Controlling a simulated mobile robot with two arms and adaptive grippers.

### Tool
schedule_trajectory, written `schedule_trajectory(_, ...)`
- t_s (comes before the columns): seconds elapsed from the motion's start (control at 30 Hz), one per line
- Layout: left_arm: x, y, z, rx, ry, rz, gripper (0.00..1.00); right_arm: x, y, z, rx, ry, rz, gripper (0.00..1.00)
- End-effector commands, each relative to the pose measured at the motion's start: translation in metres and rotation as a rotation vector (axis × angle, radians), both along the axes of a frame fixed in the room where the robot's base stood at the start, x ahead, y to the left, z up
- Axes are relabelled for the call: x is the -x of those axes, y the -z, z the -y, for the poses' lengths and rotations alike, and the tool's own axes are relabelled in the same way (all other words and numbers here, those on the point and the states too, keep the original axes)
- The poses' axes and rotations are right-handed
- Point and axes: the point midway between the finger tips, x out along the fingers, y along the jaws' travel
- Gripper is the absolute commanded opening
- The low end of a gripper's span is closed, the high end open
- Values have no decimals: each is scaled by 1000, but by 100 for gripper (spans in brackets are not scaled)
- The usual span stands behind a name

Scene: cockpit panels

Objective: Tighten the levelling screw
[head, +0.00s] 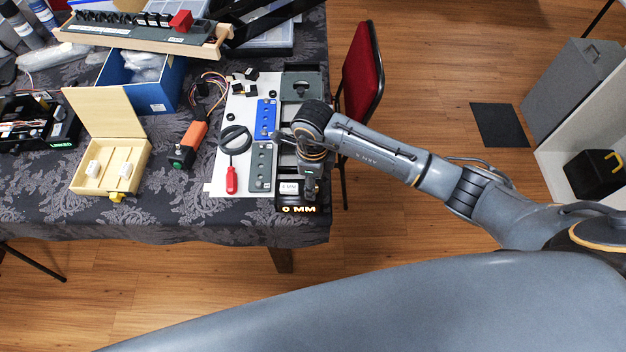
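A panel stands at the table's right front edge, with a black front strip (299,209) that reads "0 MM" and a small white label (289,187) above it. My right gripper (309,192) points down over the right side of this panel, just behind the strip. Its fingers are small and dark, so I cannot tell whether they are open or shut, or touching anything. The levelling screw cannot be made out; the gripper and wrist cover that part of the panel. My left gripper is not in view.
Left of the panel, a white board (217,187) holds a red screwdriver (231,179), a black ring-shaped part (235,139), a grey plate (261,166) and a blue plate (266,118). An open wooden box (90,188) stands further left. A red chair (361,72) is behind my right arm.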

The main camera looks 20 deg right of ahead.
Motion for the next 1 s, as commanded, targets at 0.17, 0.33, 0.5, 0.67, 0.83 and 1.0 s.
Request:
schedule_trajectory(0.17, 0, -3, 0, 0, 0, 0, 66, 0, 12, 0, 0, -1, 1, 48)
schedule_trajectory(0.33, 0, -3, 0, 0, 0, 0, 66, 0, 14, 0, 0, -1, 1, 48)
schedule_trajectory(0.5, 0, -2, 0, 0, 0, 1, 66, 0, 14, 0, 0, -1, 1, 38)
schedule_trajectory(0.67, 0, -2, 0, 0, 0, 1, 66, 0, 14, 0, 0, -1, 1, 6)
schedule_trajectory(0.83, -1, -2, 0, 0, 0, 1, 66, 0, 14, 0, 0, 4, 1, 0)
schedule_trajectory(1.0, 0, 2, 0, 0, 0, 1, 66, -1, 15, 0, 1, 105, 3, 0)
